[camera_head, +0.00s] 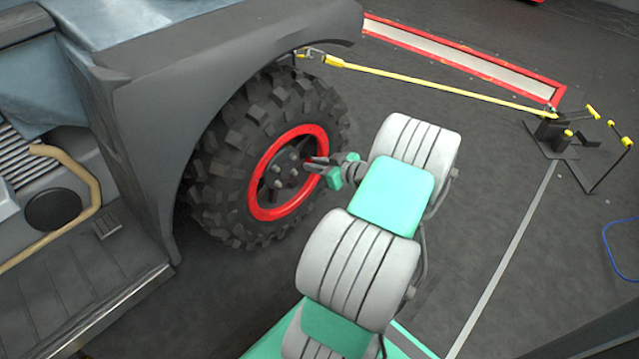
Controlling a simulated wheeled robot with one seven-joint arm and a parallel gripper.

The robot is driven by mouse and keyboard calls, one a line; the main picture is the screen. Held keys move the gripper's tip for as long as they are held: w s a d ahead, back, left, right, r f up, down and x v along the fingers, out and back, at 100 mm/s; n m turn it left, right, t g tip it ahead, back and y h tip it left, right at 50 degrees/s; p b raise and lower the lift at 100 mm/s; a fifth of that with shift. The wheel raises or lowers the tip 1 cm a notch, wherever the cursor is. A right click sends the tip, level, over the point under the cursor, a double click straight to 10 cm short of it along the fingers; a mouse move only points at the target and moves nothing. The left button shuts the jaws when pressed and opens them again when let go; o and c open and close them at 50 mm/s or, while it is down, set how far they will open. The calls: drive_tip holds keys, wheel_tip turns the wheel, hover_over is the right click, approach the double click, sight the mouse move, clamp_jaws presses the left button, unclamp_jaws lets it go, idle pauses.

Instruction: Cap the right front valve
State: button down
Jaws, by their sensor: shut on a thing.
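The front wheel (222,172) has a black knobbly tyre and a red rim ring (259,205) around a dark hub with bolts. My arm reaches in from the lower right. My gripper (309,164) is at the right side of the red rim, pointing left toward the hub. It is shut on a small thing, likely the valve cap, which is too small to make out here. The valve stem cannot be made out; my fingers may cover it. I cannot tell whether the fingers touch the rim.
The dark fender (150,100) overhangs the wheel. A red-edged strip (460,62) lies behind. The floor right of my arm is mostly clear, with a blue cable (608,245).

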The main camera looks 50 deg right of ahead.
drive_tip(key=w, duration=0.7)
drive_tip(key=shift+w+d, duration=0.35)
drive_tip(key=shift+d, duration=0.05)
idle(0.5)
drive_tip(key=shift+f, duration=0.1)
idle(0.6)
drive_tip(key=shift+w+b, duration=0.6)
drive_tip(key=shift+w, duration=0.3)
idle(0.6)
drive_tip(key=c, duration=1.3)
unclamp_jaws()
drive_tip(key=shift+o, duration=0.2)
